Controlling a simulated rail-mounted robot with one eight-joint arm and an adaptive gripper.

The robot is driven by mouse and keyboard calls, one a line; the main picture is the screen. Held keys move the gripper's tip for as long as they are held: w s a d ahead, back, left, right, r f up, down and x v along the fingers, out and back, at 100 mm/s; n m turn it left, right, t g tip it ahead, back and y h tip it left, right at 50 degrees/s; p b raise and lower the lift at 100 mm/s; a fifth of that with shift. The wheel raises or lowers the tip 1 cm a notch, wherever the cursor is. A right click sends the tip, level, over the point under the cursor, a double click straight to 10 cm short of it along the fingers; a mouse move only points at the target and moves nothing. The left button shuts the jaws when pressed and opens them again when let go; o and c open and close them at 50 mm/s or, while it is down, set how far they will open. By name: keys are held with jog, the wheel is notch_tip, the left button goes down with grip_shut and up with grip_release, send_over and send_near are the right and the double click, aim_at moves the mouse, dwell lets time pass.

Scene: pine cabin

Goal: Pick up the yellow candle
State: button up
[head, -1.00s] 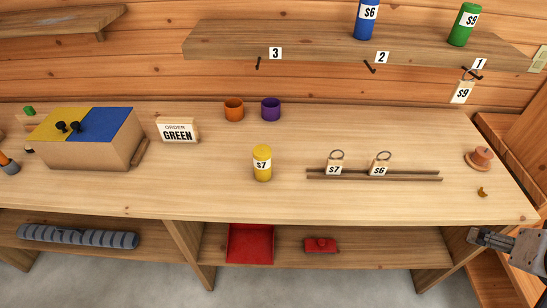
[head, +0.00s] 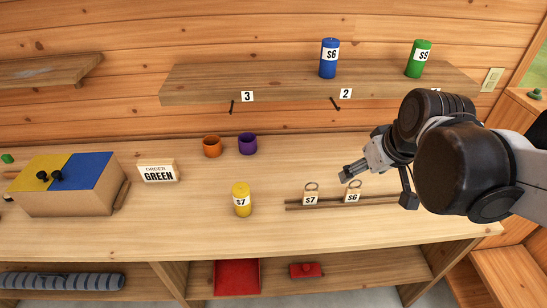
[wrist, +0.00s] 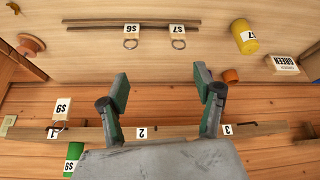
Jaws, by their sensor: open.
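The yellow candle (head: 241,200) stands upright on the wooden counter, left of the tag rail, with a $7 label on its front. It also shows at the upper right of the wrist view (wrist: 243,37). My gripper (head: 346,175) is above the counter near the $6 tag, to the right of the candle and apart from it. In the wrist view its two fingers (wrist: 160,84) are spread wide with nothing between them.
A rail (head: 330,202) holds $7 and $6 tags. Orange (head: 212,147) and purple (head: 247,144) cups stand behind the candle. An order sign (head: 158,172) and a yellow-blue box (head: 66,190) are left. A shelf (head: 280,88) with blue and green candles overhangs the back.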

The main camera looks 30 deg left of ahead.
jog(key=a+f+n+g+y+p, duration=0.1)
jog(key=a+f+n+g+p, duration=0.2)
jog(key=a, duration=1.3)
jog(key=n, duration=0.3)
send_near(243, 189)
jog(key=b+x, duration=0.1)
jog(key=x, duration=0.1)
jog(key=b+x, duration=0.1)
jog(key=x, duration=0.2)
jog(key=b+x, duration=0.1)
jog(key=x, duration=0.1)
jog(key=shift+w+d+f+b, duration=0.1)
jog(key=shift+d+f+b, duration=0.25)
jog(key=shift+f, duration=0.1)
jog(key=shift+s+a+b+x, duration=0.1)
jog(key=shift+a+b+x, duration=0.1)
jog(key=shift+x, duration=0.7)
jog(key=shift+s+a+b+x, duration=0.1)
jog(key=shift+b+x, duration=0.1)
jog(key=shift+x, duration=0.75)
jog(key=shift+a+b+x, duration=0.1)
jog(key=shift+b+x, duration=0.1)
jog(key=shift+x, duration=0.7)
jog(key=shift+r, duration=0.15)
jog(key=c, duration=1.4)
jog(key=shift+c, duration=0.2)
jog(key=shift+r, duration=0.15)
